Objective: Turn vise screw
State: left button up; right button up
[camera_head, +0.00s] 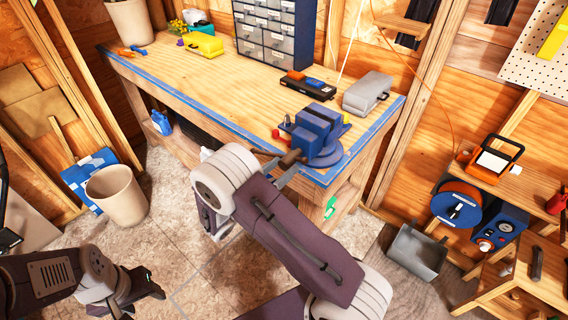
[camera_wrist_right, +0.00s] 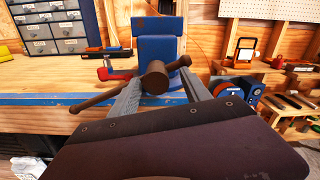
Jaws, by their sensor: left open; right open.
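The blue vise (camera_head: 320,128) is mounted at the right front corner of the workbench; it also shows in the right wrist view (camera_wrist_right: 160,47). Its brown screw head (camera_wrist_right: 155,80) points toward my right gripper. A brown handle bar (camera_wrist_right: 95,101) crosses the screw at a slant, lower at the left and higher at the right. My right gripper (camera_head: 283,166) is open, and in the right wrist view its fingers (camera_wrist_right: 163,78) lie on either side of the screw head. I cannot tell whether they touch it. My left gripper (camera_head: 150,288) is open and empty, low at the left above the floor.
The wooden workbench (camera_head: 215,83) has blue edging. A grey case (camera_head: 367,92), a dark box (camera_head: 308,84) and a drawer cabinet (camera_head: 270,35) stand on it. A beige bin (camera_head: 118,197) is on the floor at left. A low shelf with tools stands at right.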

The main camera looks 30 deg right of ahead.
jog(key=shift+w+d, duration=0.25)
jog(key=shift+d, duration=0.3)
jog(key=shift+w+a, duration=0.15)
jog(key=shift+a, duration=0.05)
jog(key=shift+w+a, duration=0.1)
jog(key=c, duration=0.3)
grip_shut()
jog(key=m+b, duration=0.2)
jog(key=m, duration=0.1)
jog(key=shift+f+m, duration=0.2)
jog(key=shift+m, duration=0.1)
jog(key=shift+r+m+b, duration=0.15)
jog(key=shift+m+b, duration=0.35)
jog(key=shift+m, duration=0.3)
jog(key=shift+o, duration=1.5)
grip_release()
